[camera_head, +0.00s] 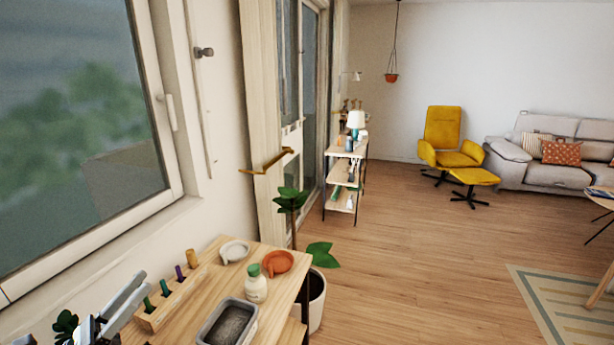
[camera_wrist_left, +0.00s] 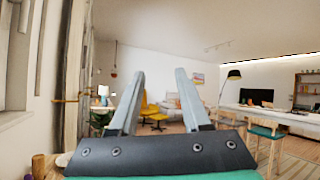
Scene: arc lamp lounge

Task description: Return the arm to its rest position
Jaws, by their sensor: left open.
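My left gripper (camera_head: 122,300) shows at the lower left of the head view, above the near left end of a wooden table. In the left wrist view its two grey fingers (camera_wrist_left: 161,98) stand apart with nothing between them, pointing out into the room. Only part of the gripper and arm shows in the head view. My right gripper is in neither view.
The wooden table (camera_head: 208,287) holds a rack (camera_head: 172,299) with coloured-top items, a white bottle (camera_head: 256,288), an orange dish (camera_head: 278,262), a pale dish (camera_head: 234,251) and a grey tray (camera_head: 228,325). A window (camera_head: 75,130) is close on the left. Open floor (camera_head: 420,260) lies right.

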